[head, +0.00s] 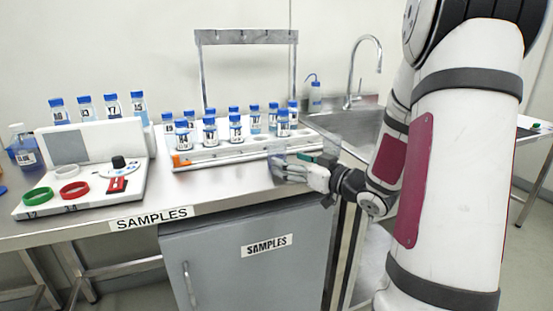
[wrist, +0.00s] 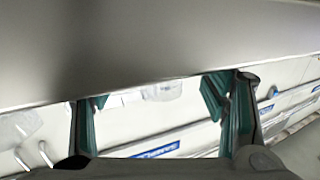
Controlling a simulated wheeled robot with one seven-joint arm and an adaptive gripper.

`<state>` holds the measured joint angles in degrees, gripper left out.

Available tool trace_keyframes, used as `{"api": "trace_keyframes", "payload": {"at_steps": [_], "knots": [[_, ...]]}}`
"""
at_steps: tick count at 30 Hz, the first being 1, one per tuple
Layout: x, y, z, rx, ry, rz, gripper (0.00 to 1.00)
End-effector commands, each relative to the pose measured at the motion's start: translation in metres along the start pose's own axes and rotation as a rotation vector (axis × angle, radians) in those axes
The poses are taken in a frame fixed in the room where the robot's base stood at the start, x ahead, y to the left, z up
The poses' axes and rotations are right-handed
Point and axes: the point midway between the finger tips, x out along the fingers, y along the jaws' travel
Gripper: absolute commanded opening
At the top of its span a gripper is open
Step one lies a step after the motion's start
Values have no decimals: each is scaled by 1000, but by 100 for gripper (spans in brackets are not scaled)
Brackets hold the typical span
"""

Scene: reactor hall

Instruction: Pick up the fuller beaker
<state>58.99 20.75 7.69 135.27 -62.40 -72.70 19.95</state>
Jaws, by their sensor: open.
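I cannot make out a beaker for certain in either view, so I cannot compare fill levels. My gripper (head: 294,166) is at the front right edge of the steel bench, right of the white sample rack, with its fingers toward the left. A faint clear outline shows around its fingers in the head view; I cannot tell what it is. In the wrist view my gripper (wrist: 157,98) has its teal-padded fingers wide apart. A pale, clear shape (wrist: 162,90) shows between them, partly cut off by a grey band; it is too blurred to identify.
Several blue-capped labelled vials (head: 236,128) stand in the white rack (head: 225,156). A white instrument (head: 75,170) with green and red rings stands left. A sink (head: 350,125) with tap and a wash bottle (head: 315,98) are behind. A grey cabinet (head: 245,270) stands below.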

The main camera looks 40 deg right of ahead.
Motion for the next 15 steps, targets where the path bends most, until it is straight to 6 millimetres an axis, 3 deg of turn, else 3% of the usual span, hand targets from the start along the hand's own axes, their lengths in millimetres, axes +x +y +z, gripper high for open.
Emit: {"api": "trace_keyframes", "payload": {"at_steps": [6, 15], "knots": [[29, -2, 1, -1, 0, -1, 68], [34, -2, -1, 0, 0, 0, 68]]}}
